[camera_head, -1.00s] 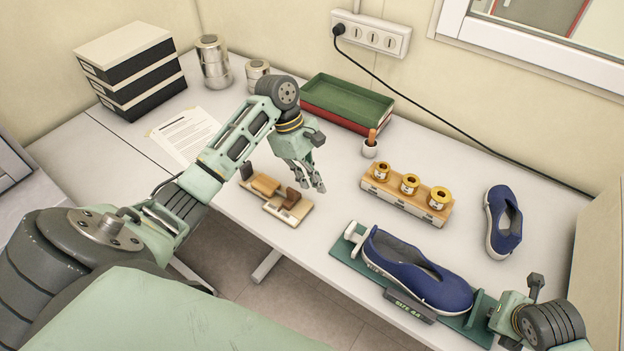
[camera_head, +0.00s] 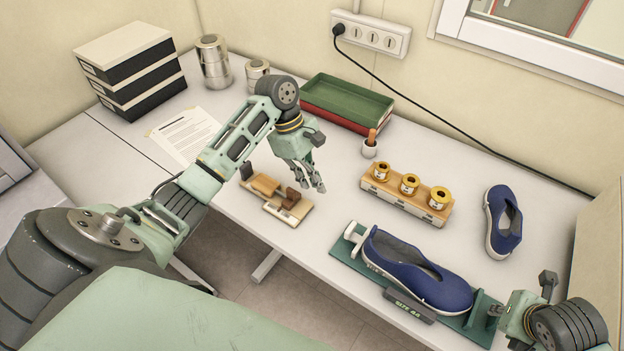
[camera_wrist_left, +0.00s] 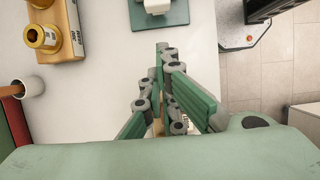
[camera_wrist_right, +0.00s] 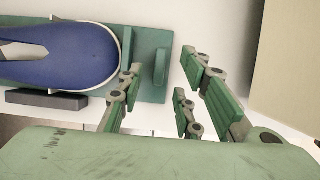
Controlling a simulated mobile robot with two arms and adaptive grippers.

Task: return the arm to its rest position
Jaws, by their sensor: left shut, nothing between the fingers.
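My left gripper (camera_head: 316,185) hangs above the table, beside the wooden block set (camera_head: 275,200). Its fingers are close together with nothing between them; they also show in the left wrist view (camera_wrist_left: 165,70). My right gripper (camera_head: 497,310) is at the lower right, by the right end of the green fixture (camera_head: 347,245). In the right wrist view (camera_wrist_right: 165,80) its fingers stand apart with nothing between them. A blue shoe (camera_head: 420,270) lies in the fixture, with a dark size label in front of it. A second blue shoe (camera_head: 503,222) lies on the table behind, apart from both grippers.
A wooden rack (camera_head: 405,197) with several yellow-topped jars stands mid-table. Behind are a brush in a white cup (camera_head: 370,147), a green tray (camera_head: 347,98), metal cans (camera_head: 213,62) and stacked boxes (camera_head: 130,70). A panel (camera_head: 602,260) borders the right side. Bare table lies around the rack.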

